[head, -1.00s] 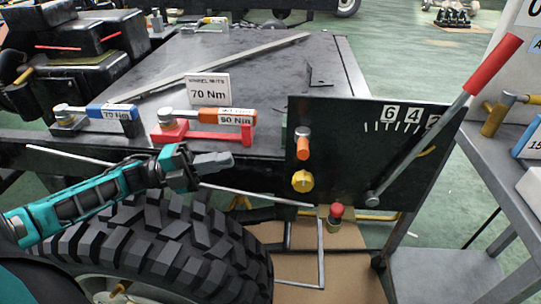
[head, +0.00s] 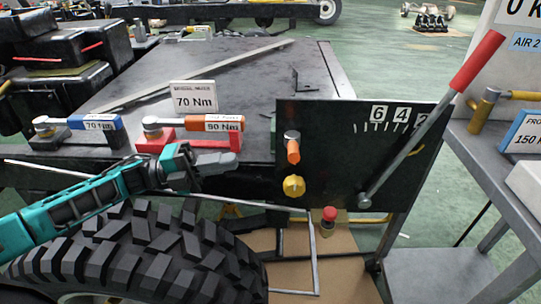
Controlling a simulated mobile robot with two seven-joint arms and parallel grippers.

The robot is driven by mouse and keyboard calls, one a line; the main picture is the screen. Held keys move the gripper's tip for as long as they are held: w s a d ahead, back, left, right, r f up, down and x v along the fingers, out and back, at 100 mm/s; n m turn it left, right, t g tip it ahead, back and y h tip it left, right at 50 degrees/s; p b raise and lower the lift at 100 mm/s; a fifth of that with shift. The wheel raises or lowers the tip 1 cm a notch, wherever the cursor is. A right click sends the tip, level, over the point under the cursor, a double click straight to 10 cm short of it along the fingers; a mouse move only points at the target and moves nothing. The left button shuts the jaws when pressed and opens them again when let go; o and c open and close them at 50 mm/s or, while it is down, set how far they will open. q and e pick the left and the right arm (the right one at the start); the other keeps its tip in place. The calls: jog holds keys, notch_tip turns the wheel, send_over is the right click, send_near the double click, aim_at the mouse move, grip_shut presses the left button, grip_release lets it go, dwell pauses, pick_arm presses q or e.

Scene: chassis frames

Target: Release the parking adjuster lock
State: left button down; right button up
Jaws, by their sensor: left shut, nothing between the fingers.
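A black panel (head: 335,185) stands at the front right of the bench. It carries an orange-handled knob (head: 293,148), pointing down, with a yellow knob (head: 293,186) below it. A long steel lever with a red grip (head: 478,60) leans up to the right, beside the "2" end of the panel's 6-4-2 scale. A red-topped button (head: 329,214) shows below the panel. No label marks which of these is the parking adjuster lock. My left gripper (head: 228,160) is shut and empty, left of the orange knob and apart from the panel. My right gripper is not in view.
A blue torque wrench (head: 95,122) and an orange one (head: 213,122) lie on the bench behind my left gripper, near a "70 Nm" card (head: 194,97). A big tyre (head: 140,255) lies below my arm. A grey cart (head: 480,150) stands at right.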

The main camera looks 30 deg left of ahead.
aim_at(293, 148)
pick_arm(q)
jog(key=x, duration=0.9)
jog(key=shift+b, duration=0.45)
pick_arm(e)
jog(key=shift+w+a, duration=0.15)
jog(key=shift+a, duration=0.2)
pick_arm(q)
jog(key=shift+w+d+r, duration=0.1)
jog(key=shift+d, duration=0.05)
